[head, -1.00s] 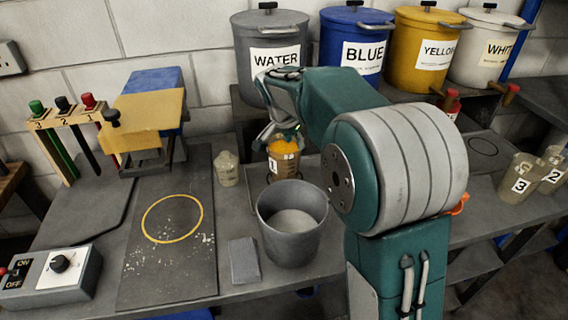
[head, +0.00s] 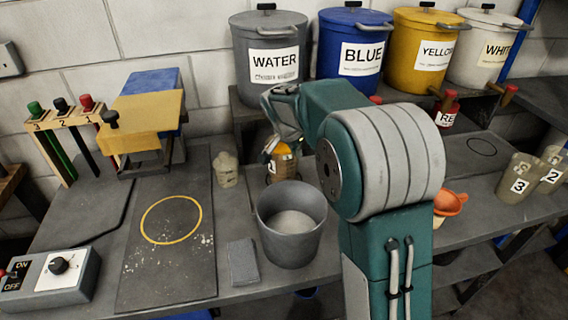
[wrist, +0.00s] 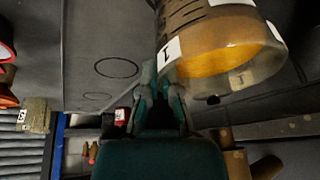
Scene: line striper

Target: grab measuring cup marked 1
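The measuring cup marked 1 (head: 285,163) is translucent and holds orange-yellow material. It stands behind the grey bucket in the head view, partly covered by my gripper (head: 270,148). In the wrist view the cup (wrist: 225,60) is large at the upper right, with its white "1" label at its left side. My gripper's fingers (wrist: 160,88) are close beside the cup's label edge there. A dark gap shows between the finger bases, but the tips overlap the cup's edge in the picture. I cannot tell whether they touch or hold it.
The grey bucket (head: 267,235) with pale contents stands just in front. A small translucent container (head: 226,170) is to the left. WATER (head: 270,95) and BLUE (head: 355,80) drums stand behind. Cups marked 3 (head: 518,178) and 2 (head: 553,170) and an orange funnel (head: 450,203) are at the right.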

